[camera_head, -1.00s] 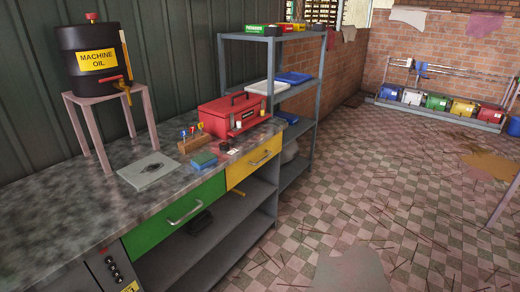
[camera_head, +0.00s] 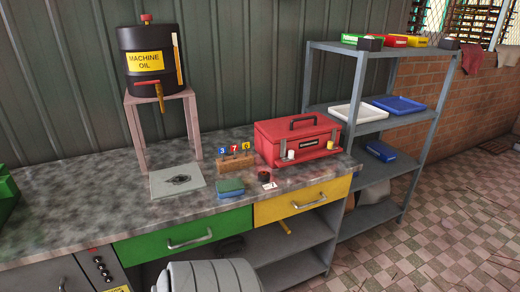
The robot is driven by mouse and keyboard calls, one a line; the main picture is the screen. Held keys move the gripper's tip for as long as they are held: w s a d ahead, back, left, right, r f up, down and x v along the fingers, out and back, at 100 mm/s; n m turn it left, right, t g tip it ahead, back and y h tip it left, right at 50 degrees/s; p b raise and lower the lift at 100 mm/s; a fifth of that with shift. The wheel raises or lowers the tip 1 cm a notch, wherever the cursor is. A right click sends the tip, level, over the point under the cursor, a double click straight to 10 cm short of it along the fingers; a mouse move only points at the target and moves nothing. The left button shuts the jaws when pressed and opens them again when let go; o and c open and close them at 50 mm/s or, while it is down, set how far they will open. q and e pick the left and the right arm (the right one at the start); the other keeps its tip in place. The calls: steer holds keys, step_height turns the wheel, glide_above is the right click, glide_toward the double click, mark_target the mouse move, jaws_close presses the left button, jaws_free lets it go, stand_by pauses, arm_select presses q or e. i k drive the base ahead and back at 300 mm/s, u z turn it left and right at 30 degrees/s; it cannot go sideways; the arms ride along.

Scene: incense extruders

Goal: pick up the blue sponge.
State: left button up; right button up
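A small blue-green block (camera_head: 230,187), which looks like the sponge, lies flat on the mottled grey worktop (camera_head: 60,218) above the green drawer (camera_head: 180,238). It sits in front of a wooden block (camera_head: 236,164) with small numbered tags, and right of a pale square plate (camera_head: 177,181). Its top looks green and its lower edge bluish. Neither of my grippers shows in the head view.
A red toolbox (camera_head: 297,142) stands on the worktop right of the sponge, near a small dark round item (camera_head: 264,177) and a white card (camera_head: 269,186). A black oil drum (camera_head: 150,62) stands on a pink stand (camera_head: 138,130). A metal shelf (camera_head: 384,122) is at right.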

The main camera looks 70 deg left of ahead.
mark_target(232, 187)
steer(key=u, duration=0.3)
steer(key=i, duration=0.95)
steer(key=u, duration=1.45)
steer(key=i, duration=0.75)
steer(key=u, duration=0.8)
